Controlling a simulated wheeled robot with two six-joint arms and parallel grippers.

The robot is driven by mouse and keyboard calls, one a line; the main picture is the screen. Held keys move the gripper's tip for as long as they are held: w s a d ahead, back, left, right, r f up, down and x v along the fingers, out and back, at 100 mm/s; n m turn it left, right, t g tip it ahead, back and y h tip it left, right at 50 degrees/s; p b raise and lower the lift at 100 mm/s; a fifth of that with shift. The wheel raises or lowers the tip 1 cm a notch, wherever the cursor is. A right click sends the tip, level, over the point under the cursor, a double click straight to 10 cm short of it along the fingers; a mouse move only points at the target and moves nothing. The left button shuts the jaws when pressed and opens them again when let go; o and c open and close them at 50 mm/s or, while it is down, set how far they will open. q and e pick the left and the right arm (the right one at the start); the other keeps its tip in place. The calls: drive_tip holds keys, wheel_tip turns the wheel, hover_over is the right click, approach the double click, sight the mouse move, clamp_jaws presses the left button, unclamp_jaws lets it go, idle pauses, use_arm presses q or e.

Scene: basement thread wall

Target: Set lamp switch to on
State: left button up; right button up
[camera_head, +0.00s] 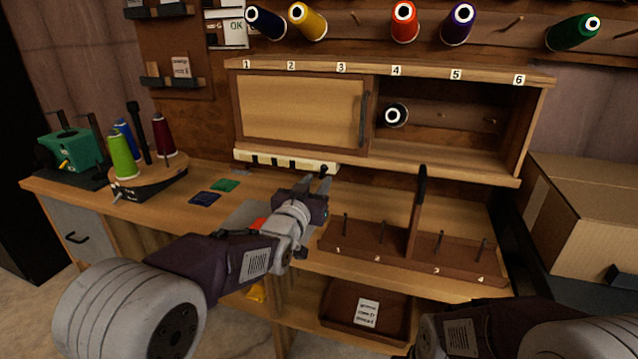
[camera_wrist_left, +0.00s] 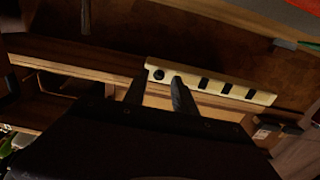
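A cream strip (camera_head: 262,158) with several dark slots is mounted under the cabinet. A small round dark part near its right end, which looks like the lamp switch (camera_head: 325,170), is partly behind my fingertips. The strip (camera_wrist_left: 215,84) and its round dark part (camera_wrist_left: 158,74) also show in the left wrist view. My left gripper (camera_head: 316,185) is open and empty, just in front of that end. In the left wrist view its fingers (camera_wrist_left: 158,90) stand apart near the round part; I cannot tell whether they touch it. The switch's setting is too small to read. My right gripper is out of view.
The cabinet (camera_head: 300,108) hangs above the strip. A peg rack (camera_head: 385,258) with an upright black-tipped post stands right of my left gripper. A spool stand (camera_head: 150,180) is at left. A cardboard box (camera_head: 590,205) is at right.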

sight(323, 170)
use_arm(q)
drive_tip(key=shift+x, duration=1.1)
clamp_jaws()
drive_tip(key=shift+r+p, duration=0.3)
drive_tip(key=shift+p, duration=0.2)
wheel_tip(323, 170, up, 3)
drive_tip(key=g+y+p, duration=0.1)
drive_tip(key=g+p, duration=0.2)
drive_tip(key=p, duration=0.8)
drive_tip(key=shift+f, duration=0.1)
drive_tip(key=g+p, duration=0.2)
drive_tip(key=p, duration=0.6)
drive_tip(key=g+y+p, duration=0.1)
drive_tip(key=g+p, duration=0.1)
drive_tip(key=p, duration=0.6)
drive_tip(key=r+g+y+p, duration=0.1)
drive_tip(key=g+p, duration=0.1)
drive_tip(key=p, duration=0.7)
drive_tip(key=shift+w+d, duration=0.1)
drive_tip(key=shift+w, duration=0.25)
drive_tip(key=shift+f+g+p, duration=0.2)
drive_tip(key=shift+g+p, duration=0.2)
drive_tip(key=shift+p, duration=0.25)
unclamp_jaws()
drive_tip(key=shift+w, duration=0.1)
